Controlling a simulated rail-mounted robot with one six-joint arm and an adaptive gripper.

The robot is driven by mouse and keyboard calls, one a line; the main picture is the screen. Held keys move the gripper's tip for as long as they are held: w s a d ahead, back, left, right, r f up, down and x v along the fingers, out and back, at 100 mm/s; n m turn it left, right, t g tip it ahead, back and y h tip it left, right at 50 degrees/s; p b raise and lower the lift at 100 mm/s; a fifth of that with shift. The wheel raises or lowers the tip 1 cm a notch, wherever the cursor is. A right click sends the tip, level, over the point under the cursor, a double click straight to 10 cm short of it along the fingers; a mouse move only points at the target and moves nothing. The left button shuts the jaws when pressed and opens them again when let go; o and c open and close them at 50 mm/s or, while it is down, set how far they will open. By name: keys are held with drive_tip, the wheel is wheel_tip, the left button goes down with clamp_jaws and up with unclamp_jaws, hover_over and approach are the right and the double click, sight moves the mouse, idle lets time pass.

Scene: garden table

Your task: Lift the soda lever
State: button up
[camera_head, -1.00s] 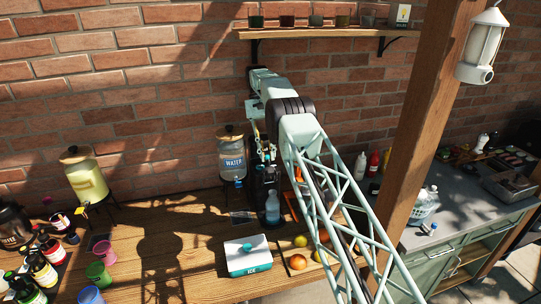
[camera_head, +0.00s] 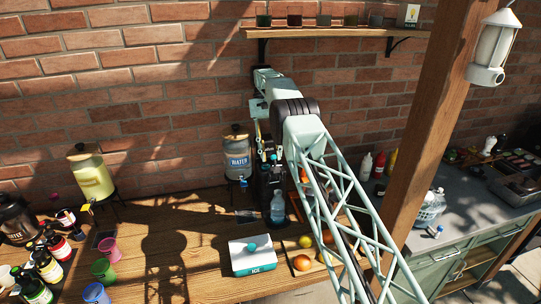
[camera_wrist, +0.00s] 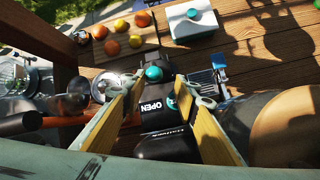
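The soda machine (camera_head: 270,185) is a tall black unit on the wooden table, beside the water dispenser, with a clear bottle (camera_head: 277,205) in its front. In the wrist view, its black top part (camera_wrist: 152,100) carries the word OPEN and a round teal knob (camera_wrist: 153,74); I take this part for the lever. My gripper (camera_wrist: 165,90) is open, one finger on either side of the black part. I cannot tell whether the fingers touch it. In the head view, my gripper (camera_head: 268,157) is over the machine's top, small and partly hidden by my arm.
The water dispenser (camera_head: 237,160) stands close at the machine's left. A white ice box (camera_head: 252,262) and several fruits (camera_head: 302,263) lie in front. Cups and dark bottles are at the far left. A wooden post (camera_head: 428,120) rises at the right.

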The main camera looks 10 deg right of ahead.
drive_tip(key=shift+d, duration=0.25)
drive_tip(key=shift+s+d+r, duration=0.1)
drive_tip(key=shift+s+r, duration=0.05)
drive_tip(key=shift+s, duration=0.15)
idle(0.5)
